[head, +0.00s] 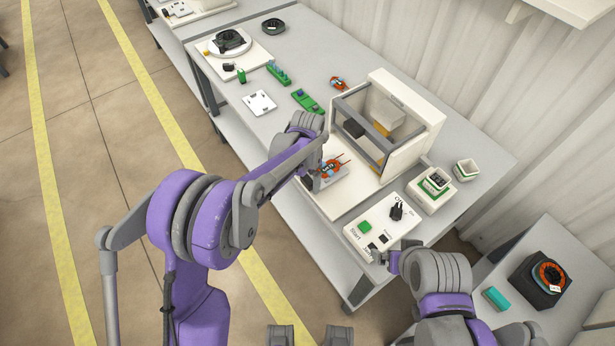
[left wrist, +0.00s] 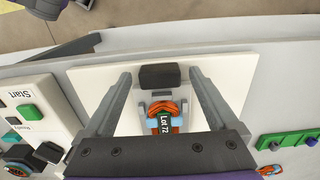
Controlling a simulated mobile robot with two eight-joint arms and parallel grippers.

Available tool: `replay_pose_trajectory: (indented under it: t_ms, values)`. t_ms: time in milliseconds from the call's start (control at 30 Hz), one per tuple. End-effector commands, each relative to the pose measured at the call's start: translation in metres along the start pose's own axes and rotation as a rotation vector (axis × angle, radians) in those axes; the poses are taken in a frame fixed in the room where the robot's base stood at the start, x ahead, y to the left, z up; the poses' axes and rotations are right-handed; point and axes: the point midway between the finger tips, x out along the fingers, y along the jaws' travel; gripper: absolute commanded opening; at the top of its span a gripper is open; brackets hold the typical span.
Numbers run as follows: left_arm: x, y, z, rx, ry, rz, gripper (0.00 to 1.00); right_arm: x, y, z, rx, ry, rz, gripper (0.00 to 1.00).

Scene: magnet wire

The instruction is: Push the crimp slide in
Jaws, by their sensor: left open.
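The crimp slide is a pale plate (left wrist: 105,85) at the front of the white crimp machine (head: 412,100). A dark block (left wrist: 160,77), like a handle, stands at its near edge. An orange and blue coil (left wrist: 181,108) labelled "Lot 72" sits behind the block; it also shows in the head view (head: 331,168). My left gripper (head: 312,180) is open at the slide, its fingers either side of the block with gaps in the left wrist view. My right gripper (head: 378,257) is by the control panel's front edge; its jaw state is unclear.
The control panel (head: 380,222) with a green button and black switch lies right of the machine. Green-rimmed cups (head: 435,182) stand behind it. Green boards (head: 308,101) and a white plate lie on the table to the left. A black block with an orange ring (head: 541,279) is at far right.

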Motion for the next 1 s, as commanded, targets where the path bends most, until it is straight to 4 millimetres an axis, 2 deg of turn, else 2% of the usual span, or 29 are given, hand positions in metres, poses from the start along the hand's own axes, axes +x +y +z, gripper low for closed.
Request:
replay_pose_trajectory:
  t_ms: [67,500,567,867,1000]
  values:
    - [0.0,0.0,0.0,0.0,0.0,0.0,0.89,0.0,0.0,0.0,0.0,0.0,0.0,0.99]
    - [-0.001,0.0,0.0,0.0,0.0,0.0,0.1,0.0,0.0,0.0,0.0,0.0,0.0,0.99]
    - [-0.001,0.0,0.0,0.0,0.0,0.0,0.0,0.0,0.0,0.0,0.0,0.0,0.0,0.99]
    - [0.0,0.0,-0.003,0.0,0.0,0.0,0.0,0.0,0.0,0.0,0.0,0.0,0.0,0.99]
    - [0.0,0.0,-0.027,0.002,0.001,0.0,0.0,0.002,0.0,0.002,0.0,-0.001,0.0,0.99]
